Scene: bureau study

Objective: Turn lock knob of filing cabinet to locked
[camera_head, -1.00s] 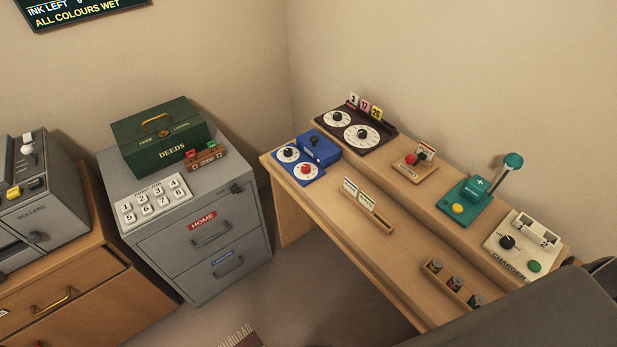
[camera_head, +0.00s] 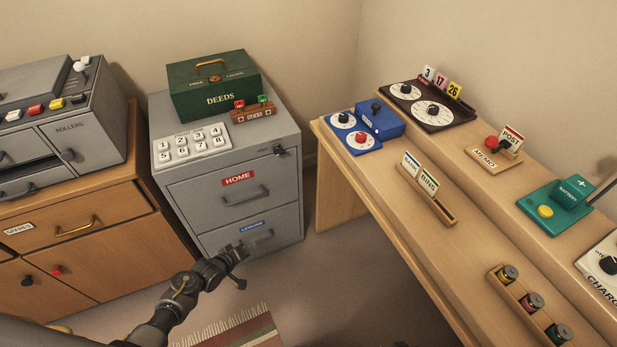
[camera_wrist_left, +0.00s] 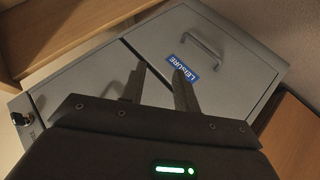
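The grey filing cabinet (camera_head: 178,205) stands against the wall, with a HOME drawer above and a lower drawer labelled LEISURE in the left wrist view. Its small dark lock knob (camera_head: 279,150) is at the upper right of the front. The knob also shows at the left edge of the left wrist view (camera_wrist_left: 18,118); its setting is too small to read. My left gripper (camera_head: 240,264) is in front of the lower drawer, below the knob and apart from it. Its fingers (camera_wrist_left: 158,88) stand apart with nothing between them. My right gripper is out of view.
A green DEEDS box (camera_head: 214,87), a numbered keypad (camera_head: 192,145) and a small brown block (camera_head: 253,114) sit on the cabinet. A wooden cabinet (camera_head: 95,255) stands left, a desk (camera_head: 375,180) right. A striped rug (camera_head: 240,333) lies on the clear floor.

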